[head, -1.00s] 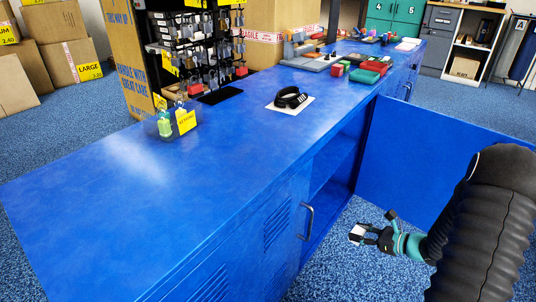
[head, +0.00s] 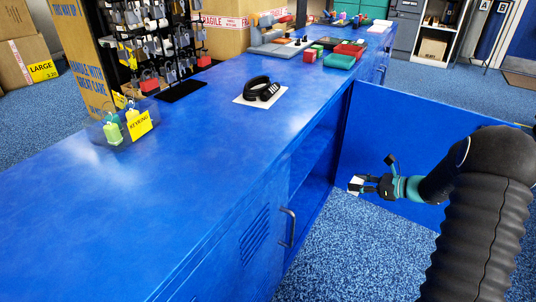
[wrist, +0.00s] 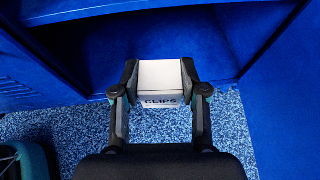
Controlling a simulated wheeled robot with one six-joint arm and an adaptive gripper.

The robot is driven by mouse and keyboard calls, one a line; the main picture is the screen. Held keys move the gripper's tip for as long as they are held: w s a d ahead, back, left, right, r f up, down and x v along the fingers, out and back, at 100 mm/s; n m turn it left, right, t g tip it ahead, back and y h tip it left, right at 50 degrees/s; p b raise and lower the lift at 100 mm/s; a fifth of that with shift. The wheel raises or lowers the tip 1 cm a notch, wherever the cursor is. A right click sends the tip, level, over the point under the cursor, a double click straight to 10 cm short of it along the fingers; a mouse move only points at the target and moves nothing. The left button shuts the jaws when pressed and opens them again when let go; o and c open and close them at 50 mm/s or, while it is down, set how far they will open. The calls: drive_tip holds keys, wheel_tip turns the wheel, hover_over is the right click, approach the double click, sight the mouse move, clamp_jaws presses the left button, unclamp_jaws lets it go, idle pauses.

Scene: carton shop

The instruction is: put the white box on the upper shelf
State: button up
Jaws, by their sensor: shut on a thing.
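A white box (wrist: 160,76) with the word CLIPS on it sits between the two fingers of my gripper (wrist: 157,85) in the wrist view. My gripper (head: 362,185) is shut on it, and the box (head: 354,185) shows as a small white shape at the fingertips in the head view. The blue cabinet (head: 190,180) stands to the left with one door (head: 400,150) swung open. My gripper is in front of the opening, left of the open door's panel. An upper shelf (head: 318,145) shows partly inside the opening; much of the inside is hidden.
The closed door with a handle (head: 288,228) is beside the opening. Blue carpet (head: 335,250) in front is clear.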

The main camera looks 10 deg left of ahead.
drive_tip(key=w+a+r+n+g+b, duration=0.1)
drive_tip(key=w+a+r, duration=0.4)
drive_tip(key=a, duration=0.1)
drive_tip(key=w+a, duration=0.2)
drive_tip(key=a, duration=0.3)
drive_tip(key=w+a, duration=0.2)
drive_tip(key=a, duration=0.4)
drive_tip(key=w+a+b, duration=0.1)
drive_tip(key=a, duration=0.5)
drive_tip(key=shift+w+r, duration=0.25)
drive_tip(key=shift+w, duration=0.15)
drive_tip(key=shift+f+y+b, duration=0.3)
drive_tip(key=shift+f+b, duration=0.1)
drive_tip(key=shift+f, duration=1.3)
drive_tip(key=shift+f, duration=0.15)
drive_tip(key=o, duration=1.1)
drive_tip(key=shift+o, duration=0.2)
